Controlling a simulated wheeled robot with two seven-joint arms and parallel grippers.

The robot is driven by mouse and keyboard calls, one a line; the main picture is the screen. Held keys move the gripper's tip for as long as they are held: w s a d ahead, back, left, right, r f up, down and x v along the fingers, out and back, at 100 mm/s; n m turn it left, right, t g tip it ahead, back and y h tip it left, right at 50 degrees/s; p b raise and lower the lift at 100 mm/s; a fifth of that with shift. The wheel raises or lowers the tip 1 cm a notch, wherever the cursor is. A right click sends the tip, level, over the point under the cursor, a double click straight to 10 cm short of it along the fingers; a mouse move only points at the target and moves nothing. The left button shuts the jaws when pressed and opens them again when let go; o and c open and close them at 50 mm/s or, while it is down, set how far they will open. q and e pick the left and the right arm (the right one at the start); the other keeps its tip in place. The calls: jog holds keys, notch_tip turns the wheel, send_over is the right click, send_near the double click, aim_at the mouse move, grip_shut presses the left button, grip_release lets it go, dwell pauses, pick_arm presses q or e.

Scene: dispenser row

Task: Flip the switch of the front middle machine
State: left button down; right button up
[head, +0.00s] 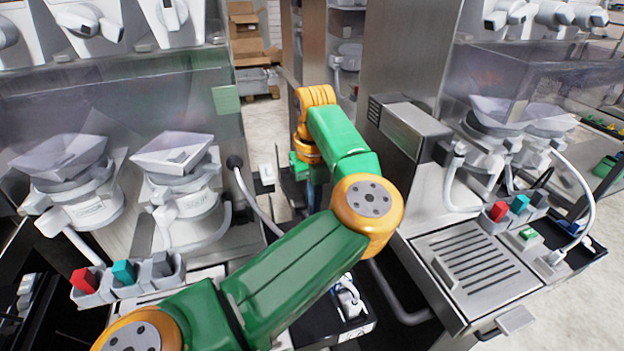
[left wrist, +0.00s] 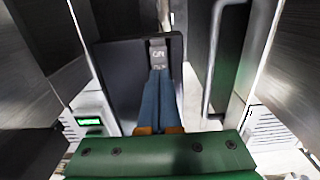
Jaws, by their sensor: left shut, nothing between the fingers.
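My left gripper shows in the left wrist view (left wrist: 158,75) as two long blue fingers, closed together and empty. Their tips are at the lower edge of a small grey switch (left wrist: 158,54) with pale markings, set at a dark panel (left wrist: 118,72). I cannot tell whether the tips touch the switch or which way it is flipped. A small white switch-like box (head: 267,176) shows left of the wrist. My right gripper is not in view.
A machine with a clear hopper (head: 172,155) stands left of the arm. Another with a slotted metal tray (head: 474,262) stands right. A curved grey handle (left wrist: 222,55) and metal walls flank the fingers closely. A green-lit display (left wrist: 90,122) shows lower left.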

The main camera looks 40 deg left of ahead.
pick_arm(q)
jog(key=shift+f+b, duration=0.85)
jog(key=shift+f, duration=0.1)
dwell(0.6)
jog(key=shift+d+r, duration=0.1)
notch_tip(320, 180, up, 7)
jog(key=p, duration=0.5)
jog(key=shift+p, duration=0.3)
